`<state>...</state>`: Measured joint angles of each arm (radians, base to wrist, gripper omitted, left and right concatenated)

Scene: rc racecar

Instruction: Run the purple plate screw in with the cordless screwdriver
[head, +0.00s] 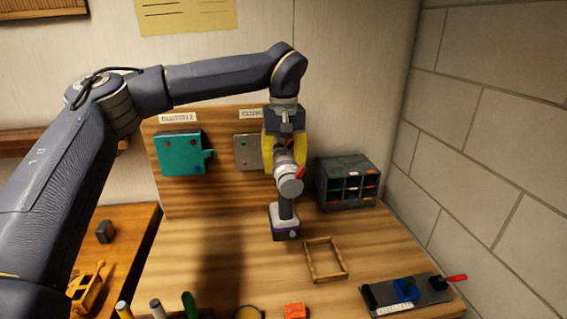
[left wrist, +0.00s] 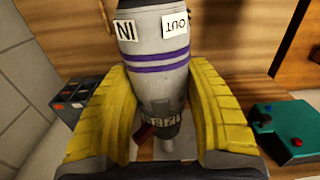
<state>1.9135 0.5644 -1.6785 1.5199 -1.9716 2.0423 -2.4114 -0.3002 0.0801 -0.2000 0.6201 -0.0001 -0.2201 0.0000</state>
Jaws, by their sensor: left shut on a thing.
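My left gripper (head: 285,158) has yellow fingers shut around the cordless screwdriver (head: 287,208), in front of the upright wooden board. The screwdriver's handle and dark battery base hang down towards the bench. In the left wrist view, the screwdriver body (left wrist: 160,60) is grey with purple bands and "IN" and "OUT" labels, and lies between the yellow fingers of my left gripper (left wrist: 160,80). A grey plate (head: 244,152) on the board is partly behind the gripper. The purple plate screw and the bit's tip cannot be made out. My right gripper is not in view.
A teal box (head: 180,153) is on the board to the left. A dark drawer organiser (head: 348,201) stands at the right. An empty wooden frame (head: 308,262) lies on the bench. A dark tray (head: 425,296) and a small orange block (head: 295,311) are nearer.

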